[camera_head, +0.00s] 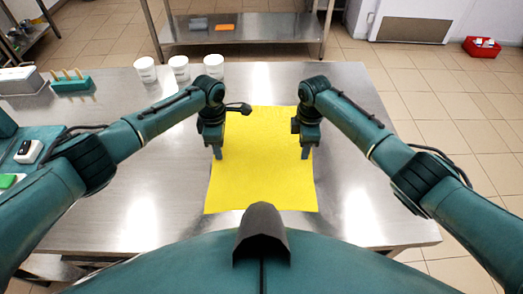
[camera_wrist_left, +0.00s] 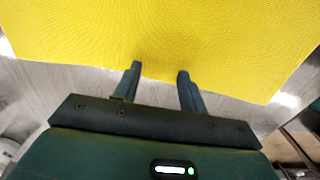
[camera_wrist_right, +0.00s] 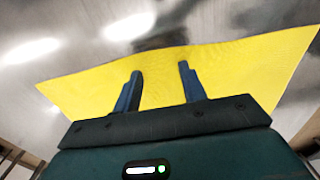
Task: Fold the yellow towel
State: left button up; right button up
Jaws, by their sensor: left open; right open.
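The yellow towel (camera_head: 262,180) lies flat and spread out on the steel table, in front of my body. My left gripper (camera_head: 219,156) is over the towel's left edge in the head view. In the left wrist view its two fingers (camera_wrist_left: 160,72) stand apart at the towel's edge with nothing between them but cloth below. My right gripper (camera_head: 306,154) is over the towel's right edge. In the right wrist view its fingers (camera_wrist_right: 160,73) are apart over the yellow cloth (camera_wrist_right: 230,70). I cannot tell whether the fingertips touch the towel.
The steel table (camera_head: 345,200) is clear around the towel. Three white cups (camera_head: 179,68) stand at its back edge. A green holder (camera_head: 71,84) and a grey-white box (camera_head: 20,81) are at the back left. A lower steel shelf (camera_head: 245,30) stands behind; a red bin (camera_head: 482,46) is on the floor.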

pick_arm(q)
jog(key=shift+f, duration=0.2)
pick_arm(e)
jog(key=shift+f, duration=0.15)
pick_arm(q)
grip_shut()
pick_arm(e)
grip_shut()
dwell(0.5)
pick_arm(q)
jog(key=shift+r, duration=0.2)
